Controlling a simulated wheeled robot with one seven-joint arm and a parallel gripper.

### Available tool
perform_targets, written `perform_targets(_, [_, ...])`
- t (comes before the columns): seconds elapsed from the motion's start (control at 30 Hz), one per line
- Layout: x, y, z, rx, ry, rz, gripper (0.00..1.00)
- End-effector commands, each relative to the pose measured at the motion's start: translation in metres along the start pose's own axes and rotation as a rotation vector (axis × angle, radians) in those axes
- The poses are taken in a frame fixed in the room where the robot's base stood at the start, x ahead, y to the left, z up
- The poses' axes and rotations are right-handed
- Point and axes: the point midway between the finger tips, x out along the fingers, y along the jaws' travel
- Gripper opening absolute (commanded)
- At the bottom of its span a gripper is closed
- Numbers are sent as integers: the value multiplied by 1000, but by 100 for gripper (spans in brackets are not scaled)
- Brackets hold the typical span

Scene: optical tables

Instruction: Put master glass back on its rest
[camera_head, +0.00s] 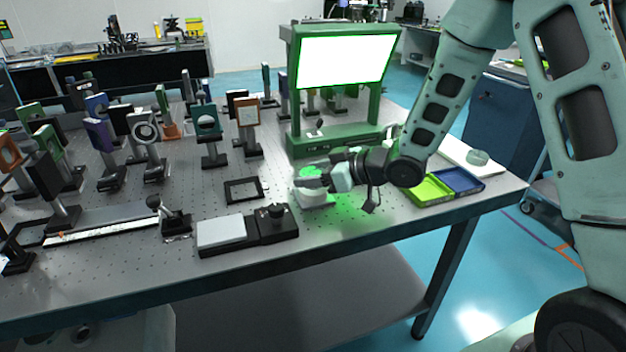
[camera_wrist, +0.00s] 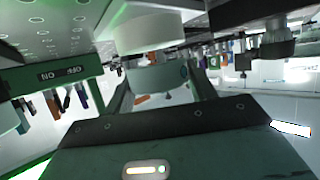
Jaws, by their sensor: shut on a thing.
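My gripper (camera_head: 322,183) is low over the front right part of the optical table, before the green-framed light box. In the wrist view its two fingers (camera_wrist: 160,92) are shut on a pale teal glass piece (camera_wrist: 155,76), which I take to be the master glass. In the head view the fingers largely hide that piece. A round white block (camera_head: 314,198) stands on the table just under the gripper; a white cylinder also shows close to the held glass in the wrist view (camera_wrist: 148,24). I cannot tell whether glass and block touch.
The light box (camera_head: 338,137) stands right behind the gripper. A green and blue tray (camera_head: 432,190) and a white tray with a clear round piece (camera_head: 478,157) lie to the right. A black-and-white device (camera_head: 222,232) and an empty dark frame (camera_head: 243,190) lie left. Several optic mounts crowd the left side.

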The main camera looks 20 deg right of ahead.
Motion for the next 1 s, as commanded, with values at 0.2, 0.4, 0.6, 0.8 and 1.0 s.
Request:
perform_targets(0.2, [5, 0, 11, -2, 1, 1, 24])
perform_targets(0.4, [6, 0, 13, -1, 1, 0, 24])
perform_targets(0.6, [6, 0, 14, -1, 0, 0, 77])
perform_targets(0.8, [6, 0, 13, -1, 0, 0, 77])
perform_targets(1.0, [-7, 1, 10, -1, 0, 3, 77])
